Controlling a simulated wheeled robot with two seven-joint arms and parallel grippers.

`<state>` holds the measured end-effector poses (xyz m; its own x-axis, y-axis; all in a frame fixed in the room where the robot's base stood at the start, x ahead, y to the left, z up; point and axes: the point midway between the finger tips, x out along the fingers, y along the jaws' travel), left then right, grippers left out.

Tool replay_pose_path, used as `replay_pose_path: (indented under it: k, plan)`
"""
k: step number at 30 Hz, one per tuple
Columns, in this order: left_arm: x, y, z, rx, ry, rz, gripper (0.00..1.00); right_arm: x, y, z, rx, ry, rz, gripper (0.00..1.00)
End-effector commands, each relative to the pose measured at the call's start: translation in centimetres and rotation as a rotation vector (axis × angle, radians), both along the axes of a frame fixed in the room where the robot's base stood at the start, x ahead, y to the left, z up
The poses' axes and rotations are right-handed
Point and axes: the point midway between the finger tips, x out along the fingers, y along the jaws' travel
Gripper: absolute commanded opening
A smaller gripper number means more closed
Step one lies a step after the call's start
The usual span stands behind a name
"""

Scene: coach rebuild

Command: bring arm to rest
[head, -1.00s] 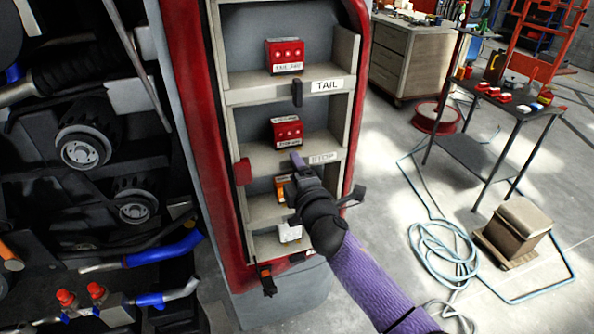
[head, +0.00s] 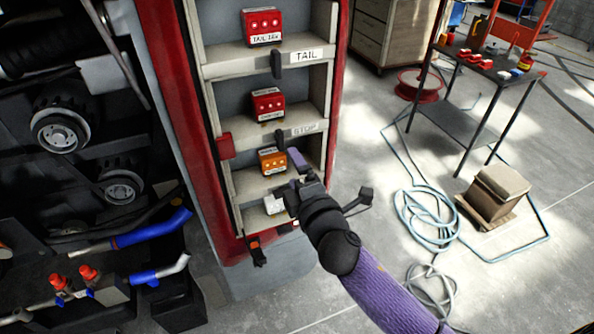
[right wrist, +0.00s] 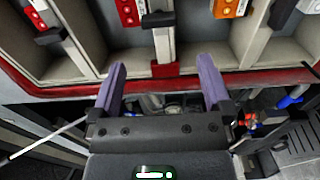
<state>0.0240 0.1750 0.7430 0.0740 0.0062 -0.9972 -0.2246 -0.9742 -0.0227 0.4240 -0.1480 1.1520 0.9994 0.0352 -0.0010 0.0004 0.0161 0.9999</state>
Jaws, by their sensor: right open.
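My right gripper (head: 296,172) is in front of the lower shelves of the red-framed cabinet (head: 172,110). In the right wrist view the right gripper (right wrist: 160,85) has its two purple fingers spread apart with nothing between them. Its fingers point toward the cabinet's shelf edges. The purple sleeve of my right arm comes in from the lower right. My left gripper is not in view.
Red modules stand on the upper shelf (head: 262,26) and middle shelf (head: 268,104). An orange module (head: 272,160) and a white module (head: 275,203) sit below. A table (head: 470,70), brown box (head: 497,190) and coiled hose (head: 428,218) are on the right. Engine parts fill the left.

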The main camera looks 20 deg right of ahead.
Motion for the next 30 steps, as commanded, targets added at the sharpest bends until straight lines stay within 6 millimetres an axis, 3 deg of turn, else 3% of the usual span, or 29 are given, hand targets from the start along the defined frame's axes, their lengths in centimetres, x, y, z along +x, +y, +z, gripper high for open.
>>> replay_pose_path:
  k: [4, 17, 20, 23, 24, 26, 27, 29, 30]
  plan:
    - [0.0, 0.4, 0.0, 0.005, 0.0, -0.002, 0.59, -1.1, -0.1, 0.0, -0.001, 0.0, -0.001, 1.0]
    - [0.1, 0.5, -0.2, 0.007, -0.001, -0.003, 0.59, -1.1, -0.1, -0.7, 0.009, 0.014, -0.002, 1.0]
    - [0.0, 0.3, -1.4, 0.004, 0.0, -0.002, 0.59, -1.4, -0.6, -6.2, 0.081, 0.131, -0.02, 1.0]
    - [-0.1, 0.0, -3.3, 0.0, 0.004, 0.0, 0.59, -3.4, -1.5, -16.3, 0.235, 0.35, -0.076, 1.0]
    - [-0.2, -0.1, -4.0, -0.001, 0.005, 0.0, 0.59, -4.8, -1.9, -20.5, 0.305, 0.443, -0.111, 1.0]
    - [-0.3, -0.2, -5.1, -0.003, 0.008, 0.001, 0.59, -7.5, -2.4, -26.4, 0.411, 0.578, -0.177, 1.0]
    - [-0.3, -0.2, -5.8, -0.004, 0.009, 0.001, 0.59, -9.7, -2.7, -30.2, 0.482, 0.664, -0.228, 1.0]
    - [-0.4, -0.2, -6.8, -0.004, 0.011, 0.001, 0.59, -13.5, -3.0, -35.4, 0.585, 0.788, -0.318, 1.0]
    - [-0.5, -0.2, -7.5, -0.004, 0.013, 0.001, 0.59, -16.4, -3.2, -38.7, 0.652, 0.867, -0.386, 1.0]
